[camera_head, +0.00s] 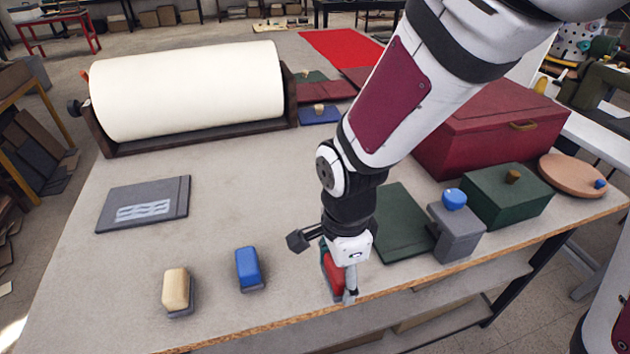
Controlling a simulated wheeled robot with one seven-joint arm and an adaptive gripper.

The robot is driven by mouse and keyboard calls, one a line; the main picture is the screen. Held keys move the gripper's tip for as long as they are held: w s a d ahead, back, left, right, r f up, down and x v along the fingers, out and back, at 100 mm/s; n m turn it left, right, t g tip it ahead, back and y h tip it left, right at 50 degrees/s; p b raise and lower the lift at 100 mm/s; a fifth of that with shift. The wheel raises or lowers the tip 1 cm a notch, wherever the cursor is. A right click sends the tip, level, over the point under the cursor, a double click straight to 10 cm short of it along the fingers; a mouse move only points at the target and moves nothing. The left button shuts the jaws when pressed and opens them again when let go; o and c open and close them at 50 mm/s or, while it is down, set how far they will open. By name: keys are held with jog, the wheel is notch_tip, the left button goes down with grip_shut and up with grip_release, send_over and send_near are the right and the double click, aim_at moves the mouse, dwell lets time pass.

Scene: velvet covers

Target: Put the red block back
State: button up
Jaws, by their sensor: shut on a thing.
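My gripper (345,268) points down at the front of the table and is shut on a red block (332,272). Only part of the red block shows, between the fingers, and its underside is hidden. I cannot tell whether it touches the table. To the left, a blue block (248,268) stands on a small grey base, and a tan block (176,290) stands on another grey base farther left.
A green flat cover (402,228), a grey box with a blue knob (455,230), a green box (507,195) and a large red box (490,125) stand to the right. A white roll (188,95) lies at the back left. A grey book (145,203) lies left. The table's front edge (400,283) is close.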

send_over(317, 262)
jog(key=shift+f, duration=2.15)
jog(key=shift+f, duration=0.15)
jog(key=o, duration=1.2)
jog(key=shift+w, duration=0.1)
